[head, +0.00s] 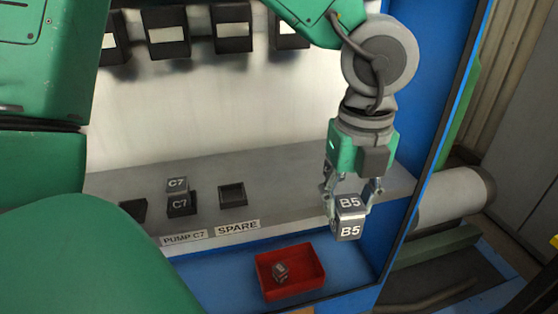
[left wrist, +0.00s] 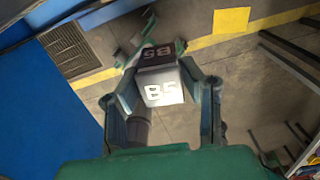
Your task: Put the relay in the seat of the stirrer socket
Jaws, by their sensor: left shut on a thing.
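My left gripper (head: 352,200) is shut on a grey relay marked B5 (head: 349,220). It holds the relay in the air at the right end of the grey shelf, to the right of the red tray. The left wrist view also shows the relay (left wrist: 163,84) between the fingers, with the floor beyond. No label naming the stirrer is readable. An empty-looking black socket (head: 232,195) stands above the SPARE label. Another black socket (head: 132,210) at the left is partly hidden by my green arm, and its label is not visible. My right gripper is not in view.
A relay marked C7 (head: 178,190) sits in the socket above the PUMP C7 label. The red tray (head: 292,292) below the shelf holds a small grey block. Several black boxes hang on the back wall. A blue cabinet edge (head: 432,150) stands right of my gripper.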

